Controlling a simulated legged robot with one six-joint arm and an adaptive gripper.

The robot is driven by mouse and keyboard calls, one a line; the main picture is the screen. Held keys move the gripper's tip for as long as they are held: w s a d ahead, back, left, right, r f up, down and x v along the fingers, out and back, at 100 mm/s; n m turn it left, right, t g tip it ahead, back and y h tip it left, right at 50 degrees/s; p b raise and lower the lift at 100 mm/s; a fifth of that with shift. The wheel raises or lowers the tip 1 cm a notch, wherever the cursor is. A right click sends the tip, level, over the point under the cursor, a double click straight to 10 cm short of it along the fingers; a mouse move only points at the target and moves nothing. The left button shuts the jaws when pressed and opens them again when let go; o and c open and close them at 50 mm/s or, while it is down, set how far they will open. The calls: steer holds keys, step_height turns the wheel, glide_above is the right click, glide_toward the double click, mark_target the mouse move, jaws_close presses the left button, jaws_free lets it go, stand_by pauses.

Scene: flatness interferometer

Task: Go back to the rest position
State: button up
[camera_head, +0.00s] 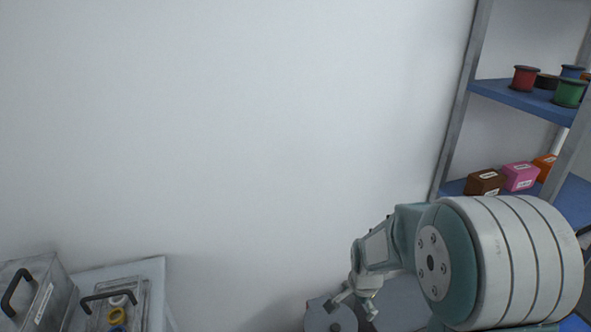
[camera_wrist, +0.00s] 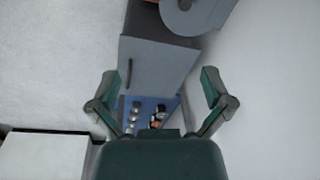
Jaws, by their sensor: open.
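My gripper (camera_head: 354,302) shows in the head view at the lower right, at the end of my arm, in front of the pale wall. It points down and to the left. Its fingers are spread and nothing is between them. In the wrist view my gripper (camera_wrist: 164,98) has its two green fingers wide apart. A grey box-like unit (camera_wrist: 158,65) with a dark handle lies beyond the fingertips, apart from them.
A shelf rack (camera_head: 515,100) with coloured spools and small boxes stands at the right. Two cases with black handles, one a grey case (camera_head: 38,290), sit at the lower left. A grey rounded part (camera_head: 330,317) lies below my gripper. The wall (camera_head: 230,130) is bare.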

steer(key=s+r+n+t, duration=0.2)
steer(key=s+r+n, duration=0.45)
steer(key=r, duration=0.85)
steer(key=s+r+n+t, duration=0.2)
steer(key=s+r+n, duration=0.2)
steer(key=s, duration=0.9)
step_height(320, 180, up, 3)
steer(key=shift+s+d, duration=0.15)
steer(key=shift+s, duration=0.05)
